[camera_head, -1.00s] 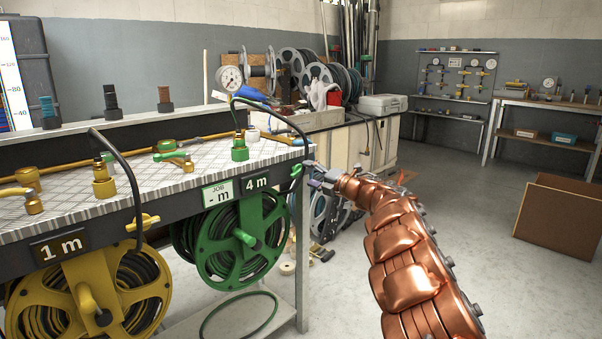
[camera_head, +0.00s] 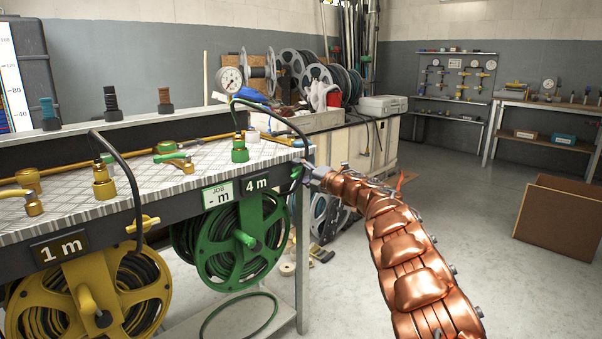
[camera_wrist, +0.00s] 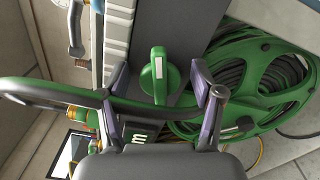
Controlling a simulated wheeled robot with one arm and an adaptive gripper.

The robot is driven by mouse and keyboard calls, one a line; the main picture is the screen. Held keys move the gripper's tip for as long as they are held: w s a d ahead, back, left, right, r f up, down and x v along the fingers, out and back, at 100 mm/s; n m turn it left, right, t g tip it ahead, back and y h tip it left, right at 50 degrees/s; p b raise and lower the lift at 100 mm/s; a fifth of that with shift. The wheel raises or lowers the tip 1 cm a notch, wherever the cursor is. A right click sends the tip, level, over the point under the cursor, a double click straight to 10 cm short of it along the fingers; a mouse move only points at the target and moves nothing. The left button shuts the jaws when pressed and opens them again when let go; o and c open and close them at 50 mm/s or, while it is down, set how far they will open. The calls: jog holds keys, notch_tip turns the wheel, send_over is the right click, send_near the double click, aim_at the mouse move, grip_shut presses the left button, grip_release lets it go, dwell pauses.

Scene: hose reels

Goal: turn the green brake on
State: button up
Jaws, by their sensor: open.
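The green brake (camera_wrist: 159,76) is a green knob with a pale stripe, on the dark end of the bench front. In the wrist view its long side runs up and down the picture. My gripper (camera_wrist: 158,82) is open, with one finger on each side of the knob. I see gaps beside the knob and cannot tell any contact. In the head view my gripper (camera_head: 308,171) is at the bench's right front corner and mostly hides the brake. The green hose reel (camera_head: 240,237) hangs below and left of it; the reel also shows in the wrist view (camera_wrist: 235,58).
The bench top (camera_head: 120,195) carries brass and green fittings. A black hose (camera_head: 128,165) arches over the bench's front edge. A yellow reel (camera_head: 75,300) with a yellow brake (camera_head: 146,222) is at left. The bench leg (camera_head: 303,275) stands under my gripper.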

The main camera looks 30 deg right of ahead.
jog(key=c, duration=1.1)
jog(key=shift+r, duration=0.1)
jog(key=shift+m+p, duration=0.3)
jog(key=shift+p, duration=0.2)
jog(key=m+p, duration=0.2)
jog(key=p, duration=0.1)
jog(key=shift+r, duration=0.1)
jog(key=shift+f+m+p, duration=0.25)
jog(key=shift+m+p, duration=0.45)
jog(key=shift+p, duration=0.15)
jog(key=o, duration=1.1)
